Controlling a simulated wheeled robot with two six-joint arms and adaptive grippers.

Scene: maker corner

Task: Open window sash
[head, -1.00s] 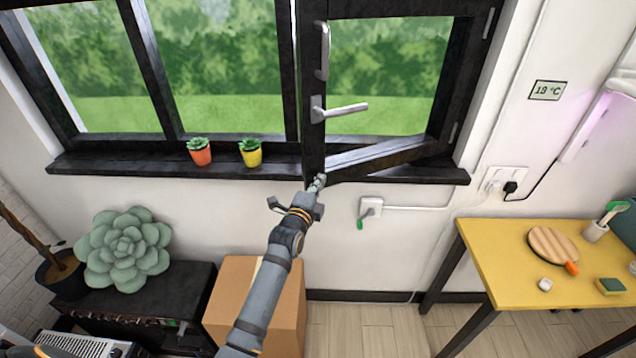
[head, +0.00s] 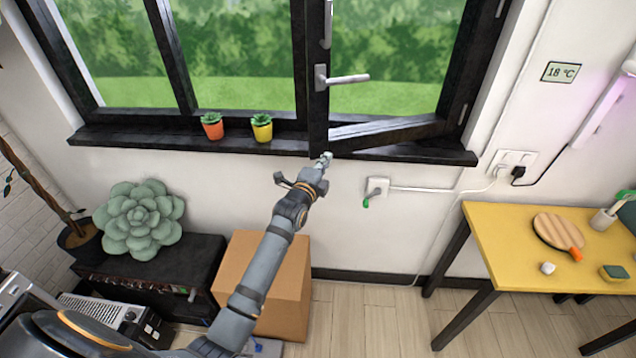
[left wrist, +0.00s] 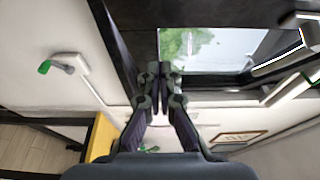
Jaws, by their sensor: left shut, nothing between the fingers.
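The window sash (head: 385,131) is black-framed and stands swung inward into the room, hinged on the right. Its silver handle (head: 346,78) sits level on the free left edge. My left gripper (head: 326,158) is shut and empty, at the lower free corner of the sash. In the left wrist view its fingers (left wrist: 160,72) are together beside the dark frame edge; I cannot tell whether they touch it. My right gripper is not in view.
An orange pot (head: 212,126) and a yellow pot (head: 262,127) with plants stand on the sill left of the sash. A cardboard box (head: 262,285) is below my left arm. A yellow table (head: 500,235) stands at the right.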

